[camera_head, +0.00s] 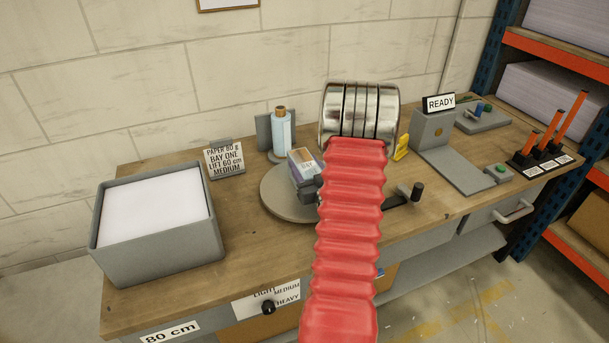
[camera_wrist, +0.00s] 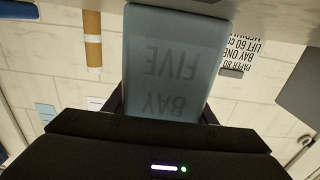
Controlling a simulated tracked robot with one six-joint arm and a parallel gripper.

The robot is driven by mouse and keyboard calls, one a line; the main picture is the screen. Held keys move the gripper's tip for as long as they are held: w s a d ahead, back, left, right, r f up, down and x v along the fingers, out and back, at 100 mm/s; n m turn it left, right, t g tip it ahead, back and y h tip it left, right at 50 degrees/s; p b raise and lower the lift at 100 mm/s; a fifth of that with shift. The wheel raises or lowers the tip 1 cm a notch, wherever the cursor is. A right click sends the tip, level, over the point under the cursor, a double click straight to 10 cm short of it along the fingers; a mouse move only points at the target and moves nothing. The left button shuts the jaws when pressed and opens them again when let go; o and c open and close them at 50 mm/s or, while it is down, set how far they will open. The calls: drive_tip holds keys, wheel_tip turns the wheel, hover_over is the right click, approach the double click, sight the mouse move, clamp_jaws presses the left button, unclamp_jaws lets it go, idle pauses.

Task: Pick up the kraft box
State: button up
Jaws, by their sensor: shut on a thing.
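A small box (camera_head: 302,163) with a lettered, pale and purple face and a brownish edge is over the grey round turntable (camera_head: 277,207). I cannot tell whether the box touches the turntable. No plainly kraft-brown face shows on it. My red arm sleeve hides part of the turntable and bench.
A grey tray of white paper (camera_head: 208,240) stands left. The READY stand (camera_head: 433,130) is right. Bare wood (camera_head: 240,240) lies between tray and turntable.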

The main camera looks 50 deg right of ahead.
drive_tip(key=c, duration=0.4)
drive_tip(key=shift+r, duration=0.2)
drive_tip(key=shift+r, duration=4.9)
